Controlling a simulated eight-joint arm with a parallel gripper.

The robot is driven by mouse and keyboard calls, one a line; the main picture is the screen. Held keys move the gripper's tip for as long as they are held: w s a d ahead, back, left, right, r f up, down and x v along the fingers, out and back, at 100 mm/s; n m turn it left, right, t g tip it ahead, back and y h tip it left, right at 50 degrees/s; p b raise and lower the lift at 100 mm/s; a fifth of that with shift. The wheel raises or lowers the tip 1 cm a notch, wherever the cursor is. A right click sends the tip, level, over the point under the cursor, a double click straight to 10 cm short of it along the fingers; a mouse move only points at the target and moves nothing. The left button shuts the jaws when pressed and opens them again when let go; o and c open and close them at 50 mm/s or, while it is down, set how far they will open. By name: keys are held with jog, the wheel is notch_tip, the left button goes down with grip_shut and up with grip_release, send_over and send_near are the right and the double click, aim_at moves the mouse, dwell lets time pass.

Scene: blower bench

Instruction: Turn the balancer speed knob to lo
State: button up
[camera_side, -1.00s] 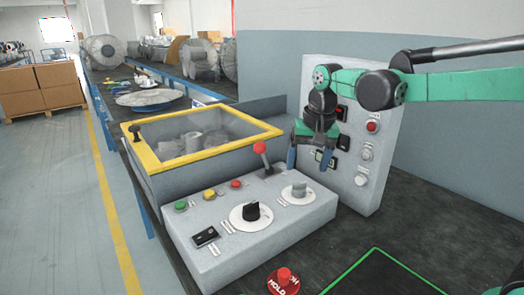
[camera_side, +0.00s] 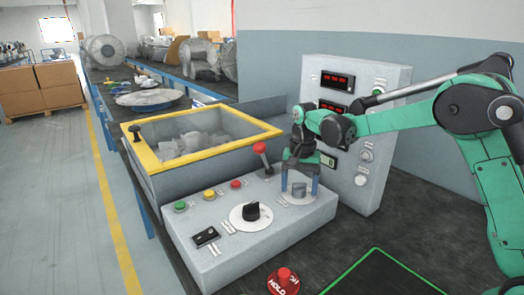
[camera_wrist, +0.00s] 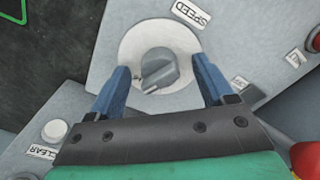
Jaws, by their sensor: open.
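The speed knob is a grey knob on a white round dial. It shows in the wrist view (camera_wrist: 160,68) beside the "SPEED" label and in the side view (camera_side: 299,188) at the right of the grey control box. My gripper (camera_side: 299,190) points down over this dial, jaws open. In the wrist view my gripper's (camera_wrist: 161,70) blue fingers stand on either side of the knob, with a gap to it on both sides. The small dial marks are too blurred to read, so I cannot tell the setting.
A black knob (camera_side: 251,211) on a larger white dial sits to the left on the box. A red-topped lever (camera_side: 260,149) stands close behind my gripper. The upright panel (camera_side: 385,85) with red displays rises behind. A red HOLD button (camera_side: 284,279) is in front.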

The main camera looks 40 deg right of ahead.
grip_shut()
jog(key=shift+n, duration=0.4)
jog(key=n, duration=0.4)
jog(key=shift+n, duration=2.6)
grip_release()
